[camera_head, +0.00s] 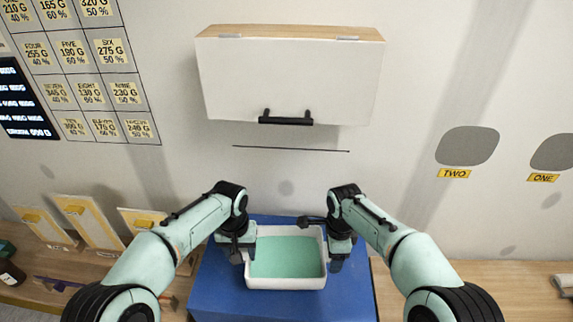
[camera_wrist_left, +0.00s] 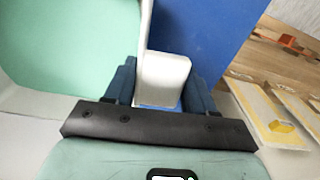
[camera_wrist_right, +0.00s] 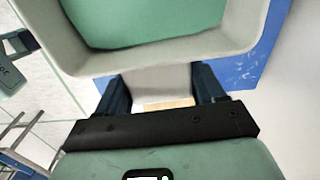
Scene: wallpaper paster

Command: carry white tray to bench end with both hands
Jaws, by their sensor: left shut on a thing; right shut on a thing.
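The white tray (camera_head: 285,283) holds a flat green filling and is over the blue surface in the head view. Its rim also shows in the left wrist view (camera_wrist_left: 145,30) and the right wrist view (camera_wrist_right: 240,40). My left gripper (camera_head: 240,250) is at the tray's left side, its fingers (camera_wrist_left: 160,85) shut on a white tab there. My right gripper (camera_head: 333,250) is at the tray's right side, its fingers (camera_wrist_right: 162,85) shut on the matching tab. I cannot tell whether the tray rests on the blue surface or hangs just above it.
The blue surface (camera_head: 215,285) lies under and around the tray. Wooden bench (camera_head: 510,285) extends to the right; boards with yellow blocks (camera_head: 85,220) stand at the left. A white wall cabinet (camera_head: 290,80) with a black handle hangs above. Yellow signs TWO (camera_head: 453,174) and ONE (camera_head: 543,178) are on the wall.

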